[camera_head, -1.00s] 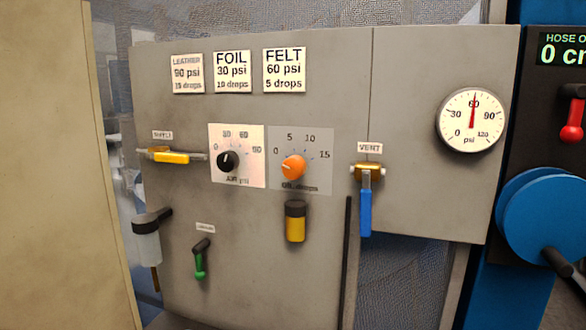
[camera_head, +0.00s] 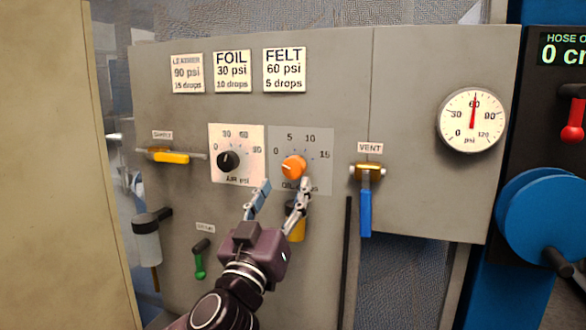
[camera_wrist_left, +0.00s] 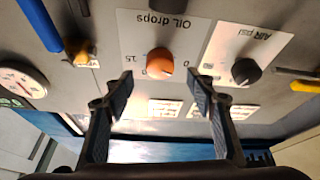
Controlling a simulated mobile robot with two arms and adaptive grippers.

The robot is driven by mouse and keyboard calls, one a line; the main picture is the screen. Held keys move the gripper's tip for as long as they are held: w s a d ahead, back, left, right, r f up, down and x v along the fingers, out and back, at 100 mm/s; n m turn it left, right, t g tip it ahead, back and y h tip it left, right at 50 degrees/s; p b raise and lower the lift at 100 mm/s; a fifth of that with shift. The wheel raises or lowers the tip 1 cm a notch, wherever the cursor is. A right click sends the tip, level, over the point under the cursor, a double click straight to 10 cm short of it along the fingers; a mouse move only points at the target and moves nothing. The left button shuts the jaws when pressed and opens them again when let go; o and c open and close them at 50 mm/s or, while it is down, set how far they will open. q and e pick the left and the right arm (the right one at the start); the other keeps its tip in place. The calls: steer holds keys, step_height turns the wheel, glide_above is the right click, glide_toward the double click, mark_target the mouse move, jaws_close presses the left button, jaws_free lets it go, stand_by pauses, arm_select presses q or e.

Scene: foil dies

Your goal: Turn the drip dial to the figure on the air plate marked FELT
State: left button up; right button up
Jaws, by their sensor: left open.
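The drip dial (camera_head: 293,167) is an orange knob on a grey scale plate (camera_head: 322,176) marked 0, 5, 10 and 15. Its pointer is too small to read surely. The plate marked FELT (camera_head: 284,70) reads 60 psi, 5 drops, at the right of three white plates. My left gripper (camera_head: 284,186) is open and empty, just below and in front of the dial. In the left wrist view, upside down, the dial (camera_wrist_left: 160,63) shows between and beyond the fingertips (camera_wrist_left: 160,77), apart from both. My right gripper is not in view.
The black air knob (camera_head: 228,160) is close left of the dial. A yellow-handled valve (camera_head: 170,156) is farther left, a blue vent lever (camera_head: 366,205) right. A yellow cup (camera_head: 296,226) hangs below, partly hidden by my gripper. The pressure gauge (camera_head: 472,120) reads about 60.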

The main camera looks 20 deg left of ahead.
mark_target(292, 170)
arm_select(q)
steer(key=p+x, duration=0.2)
steer(key=x, duration=0.4)
steer(key=shift+r+p, duration=0.15)
steer(key=shift+p, duration=0.15)
steer(key=shift+w+r, duration=0.1)
steer(key=shift+w, duration=0.55)
steer(key=shift+c, duration=0.2)
steer(key=c, duration=1.1)
